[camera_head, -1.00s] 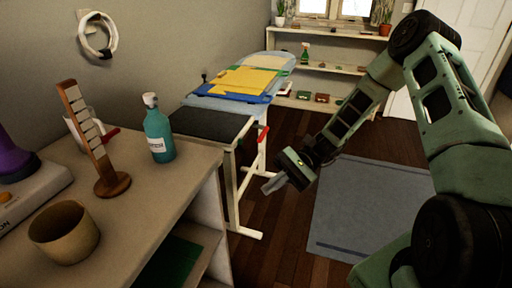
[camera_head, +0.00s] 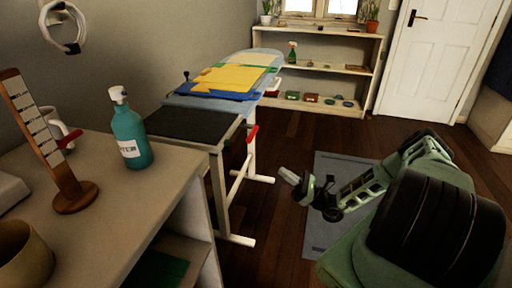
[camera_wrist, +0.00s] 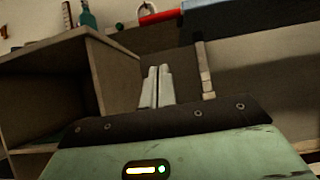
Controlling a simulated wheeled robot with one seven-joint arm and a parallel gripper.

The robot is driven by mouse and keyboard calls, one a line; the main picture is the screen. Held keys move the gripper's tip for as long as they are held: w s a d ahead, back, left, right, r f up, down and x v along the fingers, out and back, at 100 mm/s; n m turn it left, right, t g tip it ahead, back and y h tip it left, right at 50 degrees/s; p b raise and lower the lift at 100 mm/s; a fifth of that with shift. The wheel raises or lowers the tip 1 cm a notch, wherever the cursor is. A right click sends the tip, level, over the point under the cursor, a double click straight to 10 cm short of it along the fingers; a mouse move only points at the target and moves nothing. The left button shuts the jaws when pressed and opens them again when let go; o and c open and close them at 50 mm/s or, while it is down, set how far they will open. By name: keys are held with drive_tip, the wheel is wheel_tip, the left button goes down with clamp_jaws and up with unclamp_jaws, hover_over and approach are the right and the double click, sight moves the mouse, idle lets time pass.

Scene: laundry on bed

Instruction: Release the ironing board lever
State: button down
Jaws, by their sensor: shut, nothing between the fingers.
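The ironing board (camera_head: 196,123) stands behind the cabinet, with a dark near end and a blue far part on white legs. Its red lever (camera_head: 252,133) sticks out at the near right edge. A red bar (camera_wrist: 161,17), likely the lever, shows at the top of the wrist view. My gripper (camera_head: 287,175) is to the right of the lever and lower in the head view, apart from it. Its fingers (camera_wrist: 157,72) are together and hold nothing in the wrist view.
Yellow and blue folded cloths (camera_head: 236,77) lie on the board. The cabinet (camera_head: 130,185) with a teal bottle (camera_head: 130,134) stands at the left. A grey rug (camera_head: 330,238) lies under my arm. A low shelf (camera_head: 325,70) stands at the back; dark floor between is clear.

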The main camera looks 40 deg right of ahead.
drive_tip(key=s+d+r+p+x, duration=0.1)
drive_tip(key=r+p+x, duration=0.1)
drive_tip(key=x, duration=1.1)
drive_tip(key=shift+s+r, duration=0.15)
drive_tip(key=shift+s, duration=0.05)
drive_tip(key=shift+r, duration=0.1)
drive_tip(key=shift+a+r+m+t+h+p, duration=0.1)
drive_tip(key=shift+m+t+h+p, duration=0.35)
drive_tip(key=shift+m, duration=0.25)
